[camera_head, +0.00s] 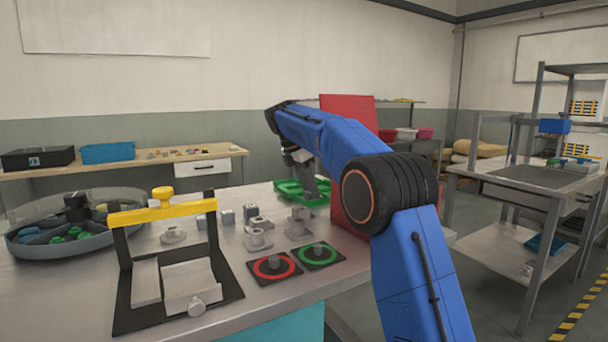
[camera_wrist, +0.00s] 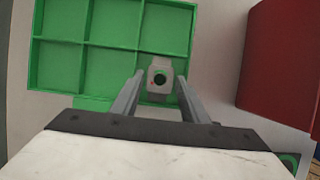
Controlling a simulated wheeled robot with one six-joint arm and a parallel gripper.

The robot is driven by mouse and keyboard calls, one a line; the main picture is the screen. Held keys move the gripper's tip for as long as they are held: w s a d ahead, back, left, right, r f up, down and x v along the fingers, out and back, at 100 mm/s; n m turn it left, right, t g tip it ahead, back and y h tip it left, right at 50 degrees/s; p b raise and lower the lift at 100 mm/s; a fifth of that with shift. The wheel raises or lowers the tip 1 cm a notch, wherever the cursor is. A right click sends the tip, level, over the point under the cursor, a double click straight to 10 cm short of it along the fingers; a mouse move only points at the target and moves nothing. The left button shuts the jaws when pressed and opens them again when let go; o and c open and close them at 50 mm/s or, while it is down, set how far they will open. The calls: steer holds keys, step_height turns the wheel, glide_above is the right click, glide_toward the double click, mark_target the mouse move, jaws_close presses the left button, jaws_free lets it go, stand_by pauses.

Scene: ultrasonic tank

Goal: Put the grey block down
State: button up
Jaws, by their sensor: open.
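A grey block (camera_wrist: 161,92) with a dark round mark on its top sits at the near right compartment of the green divided tray (camera_wrist: 87,44) in the wrist view. My gripper (camera_wrist: 160,78) is open, with one finger on each side of the block; the fingers look apart from it. I cannot tell whether the block rests fully on the compartment floor. In the head view my gripper (camera_head: 313,190) reaches down over the green tray (camera_head: 288,187), and the block cannot be made out there.
A tall red panel (camera_head: 347,112) stands right behind my arm; a red surface (camera_wrist: 284,60) is also close on the right in the wrist view. Red and green ringed pads (camera_head: 274,267), several small grey parts and a yellow-handled fixture (camera_head: 160,211) occupy the table's front.

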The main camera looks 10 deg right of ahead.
steer(key=v, duration=1.1)
steer(key=shift+r, duration=0.15)
steer(key=shift+a, duration=0.15)
